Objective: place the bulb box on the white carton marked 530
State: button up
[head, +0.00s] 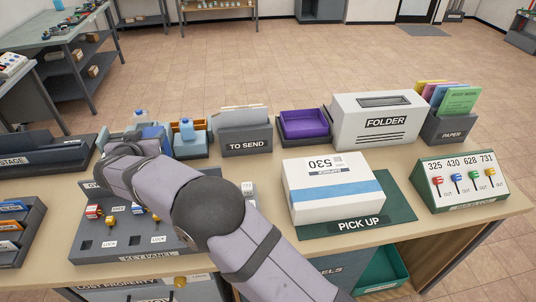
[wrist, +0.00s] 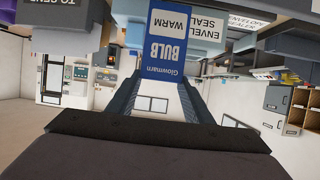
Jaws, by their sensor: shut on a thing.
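The bulb box (wrist: 166,50) is a blue and white box with upside-down BULB and WARM lettering in the wrist view. My gripper (wrist: 160,78) is shut on it, with a dark finger at each side of the box. In the head view my arm reaches to the back left of the desk and hides the gripper; I cannot make out the held box there. The white carton marked 530 (head: 313,205), with a blue stripe, lies on the green PICK UP mat (head: 402,212), right of my arm. Its top is bare apart from its print and label.
Behind the carton stand a FOLDER box (head: 377,124), a purple tray (head: 304,123) and the TO SEND holder (head: 243,139). A key panel (head: 130,240) lies under my arm. A key stand (head: 463,181) is at the right.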

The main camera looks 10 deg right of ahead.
jog(key=w+d+r+m+g+h+p, duration=0.15)
jog(key=d+m+h, duration=0.25)
jog(key=d, duration=0.9)
jog(key=d+r+m+g+h+p, duration=0.15)
jog(key=d+m+h, duration=0.25)
jog(key=d, duration=0.9)
jog(key=s+d+r+m+g+h+p, duration=0.1)
jog(key=s+d+r+m+g+h, duration=0.2)
jog(key=d, duration=0.5)
jog(key=s+d+r+m+g+p, duration=0.1)
jog(key=s+d+m+g, duration=0.25)
jog(key=s+d, duration=0.3)
jog(key=s+d+r+m+g+h, duration=0.2)
jog(key=s+d+m+g, duration=0.15)
jog(key=d, duration=0.55)
notch_tip(320, 180, down, 10)
jog(key=p, duration=0.3)
jog(key=shift+a+f+n, duration=0.2)
jog(key=shift+a+n, duration=0.1)
jog(key=shift+f, duration=0.1)
jog(key=o, duration=1.4)
jog(key=shift+f, duration=0.1)
jog(key=shift+a+r, duration=0.1)
jog(key=shift+r, duration=0.1)
